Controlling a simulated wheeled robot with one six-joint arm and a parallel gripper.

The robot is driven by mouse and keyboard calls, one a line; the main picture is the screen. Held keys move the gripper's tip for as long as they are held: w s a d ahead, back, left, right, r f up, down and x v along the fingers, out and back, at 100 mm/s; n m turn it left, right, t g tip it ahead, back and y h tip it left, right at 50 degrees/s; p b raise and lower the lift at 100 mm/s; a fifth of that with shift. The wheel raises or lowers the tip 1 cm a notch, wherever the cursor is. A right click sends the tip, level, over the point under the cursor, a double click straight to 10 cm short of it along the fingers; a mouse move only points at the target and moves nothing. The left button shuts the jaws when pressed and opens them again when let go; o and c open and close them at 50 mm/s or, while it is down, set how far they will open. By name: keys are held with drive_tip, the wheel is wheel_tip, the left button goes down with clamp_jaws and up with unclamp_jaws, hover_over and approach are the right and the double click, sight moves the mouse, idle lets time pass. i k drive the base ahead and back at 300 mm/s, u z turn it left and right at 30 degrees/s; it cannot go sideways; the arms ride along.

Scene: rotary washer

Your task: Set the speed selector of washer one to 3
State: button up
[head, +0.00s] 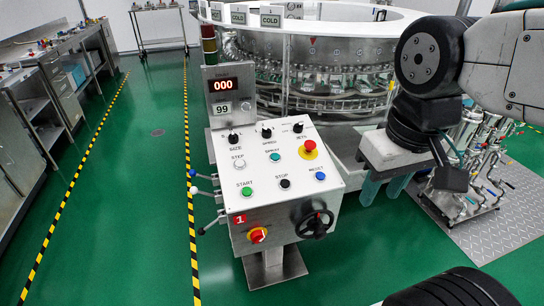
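The control console of washer one (262,205) stands in the middle of the head view, with a red "1" plate on its front. The speed selector (266,132) is a small black knob at the top middle of the sloped panel, above a label that seems to read SPEED. Its pointer setting is too small to read. My gripper (384,198) hangs to the right of the console, apart from it, fingers pointing down. The two greenish fingers are spread with a gap and nothing shows between them.
Beside the selector are the size knob (233,137) and another black knob (298,127). A red emergency button (309,146), several push buttons and a black handwheel (315,222) are nearby. Levers (203,192) stick out left. The round washer (330,75) stands behind. Green floor is clear left.

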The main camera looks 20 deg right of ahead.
sight(266, 134)
drive_tip(key=z, duration=0.1)
drive_tip(key=i, duration=1)
drive_tip(key=u, duration=0.6)
